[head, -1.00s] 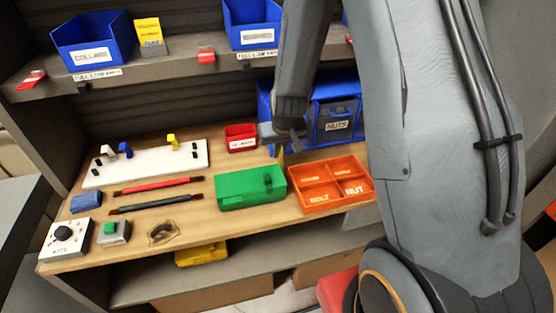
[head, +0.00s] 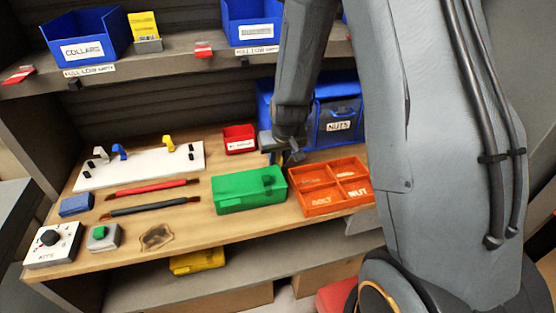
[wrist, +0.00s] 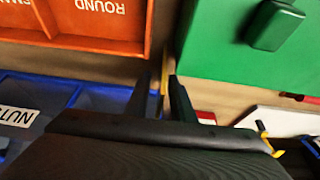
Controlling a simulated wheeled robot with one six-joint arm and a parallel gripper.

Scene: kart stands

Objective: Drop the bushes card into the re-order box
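My gripper (head: 291,154) hangs over the back of the workbench, behind the green box and right of the red box. In the wrist view its two dark fingers (wrist: 161,88) point away from the camera, with a thin yellow card (wrist: 163,78) seen edge-on between them. The small red open box (head: 239,147), with a white label too small to read fully, stands left of my gripper. A corner of it shows in the wrist view (wrist: 206,116).
The green box (head: 248,192) and orange divided tray (head: 328,206) stand in front of my gripper. Blue bins (head: 338,144), one labelled NUTS, stand right and behind. Another yellow card (head: 145,25) stands on the upper shelf beside the COLLARS bin (head: 82,49). A white board (head: 140,169) lies left.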

